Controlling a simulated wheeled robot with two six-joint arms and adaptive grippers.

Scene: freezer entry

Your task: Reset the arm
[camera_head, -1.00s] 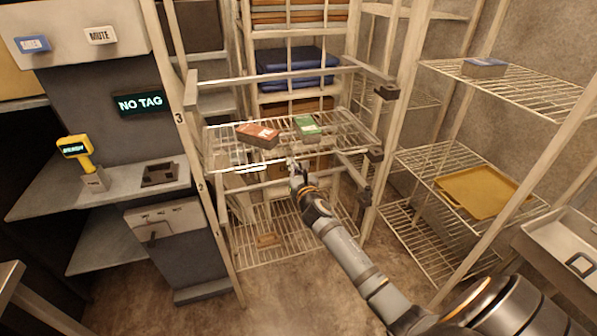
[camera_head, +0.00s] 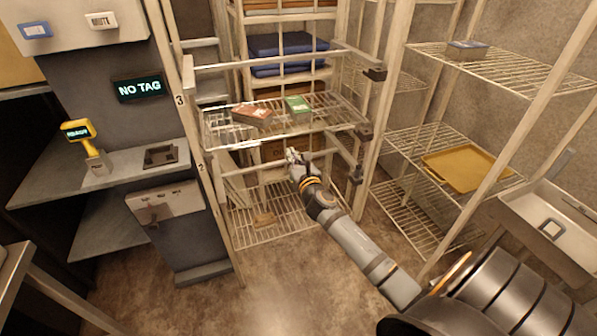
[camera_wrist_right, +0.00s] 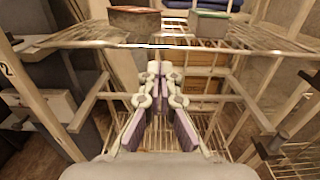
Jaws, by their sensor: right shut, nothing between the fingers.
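My right gripper (camera_head: 295,157) is shut and empty, in front of the wire rack and just below its middle shelf. It also shows in the right wrist view (camera_wrist_right: 160,68), fingers together, below the shelf edge. A red box (camera_head: 251,112) and a green box (camera_head: 297,104) lie on the middle wire shelf (camera_head: 285,127); both show at the top of the right wrist view, the red box (camera_wrist_right: 134,22) at left and the green box (camera_wrist_right: 209,25) at right. My left gripper is not in view.
A yellow scanner (camera_head: 78,130) stands on the left counter beside a "NO TAG" display (camera_head: 139,86). A yellow tray (camera_head: 466,167) and a blue box (camera_head: 467,50) sit on the right rack. Floor in front is clear.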

